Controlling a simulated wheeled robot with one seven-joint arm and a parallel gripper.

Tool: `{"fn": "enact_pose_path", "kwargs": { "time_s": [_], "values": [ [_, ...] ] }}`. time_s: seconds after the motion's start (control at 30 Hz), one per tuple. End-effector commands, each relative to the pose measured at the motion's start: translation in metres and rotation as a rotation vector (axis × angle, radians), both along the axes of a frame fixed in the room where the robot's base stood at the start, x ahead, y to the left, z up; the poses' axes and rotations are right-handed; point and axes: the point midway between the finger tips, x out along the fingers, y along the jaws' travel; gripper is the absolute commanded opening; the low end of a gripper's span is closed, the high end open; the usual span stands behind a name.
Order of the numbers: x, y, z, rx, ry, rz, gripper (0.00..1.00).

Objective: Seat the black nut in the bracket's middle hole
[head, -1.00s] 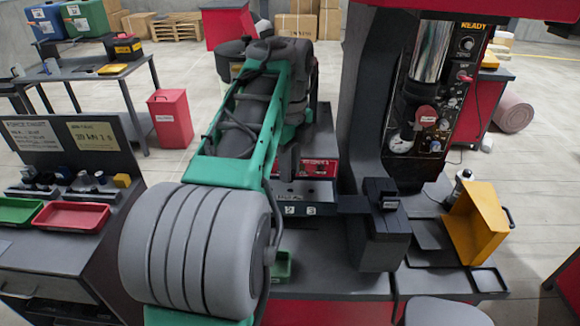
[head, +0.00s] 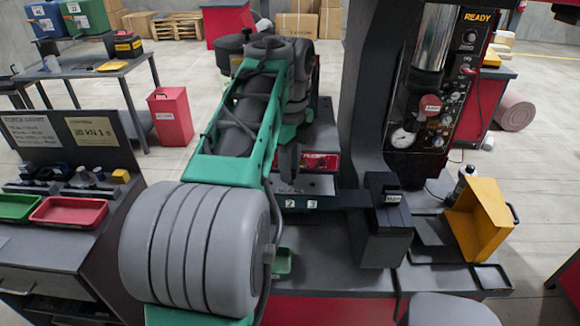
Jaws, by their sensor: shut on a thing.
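My gripper (head: 288,160) shows only as a dark wedge beside my green forearm, pointing down over the grey fixture at the press. Its jaws are shut; the fingertips and the black nut are too hidden to make out. A pale grey plate (head: 318,184), which may be the bracket, lies just right of the gripper, above a dark front strip with labels "2" and "3" (head: 311,204). Its left part is behind my arm. I cannot see the middle hole, or tell whether the gripper touches the plate.
The press column (head: 362,110) stands close to the right of the gripper, with a control panel marked READY (head: 477,17). A dark block (head: 388,225) and a yellow bin (head: 483,220) are on the bench. A small green tray (head: 283,262) sits in front. Left is a red tray (head: 69,211).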

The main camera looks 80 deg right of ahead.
Motion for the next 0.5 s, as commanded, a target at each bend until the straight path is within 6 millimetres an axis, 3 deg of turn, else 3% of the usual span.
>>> {"fn": "enact_pose_path", "kwargs": {
  "time_s": [0.5],
  "values": [
    [0.0, -0.0001, -0.0033, 0.0, 0.0, 0.0, 0.0]
  ]
}}
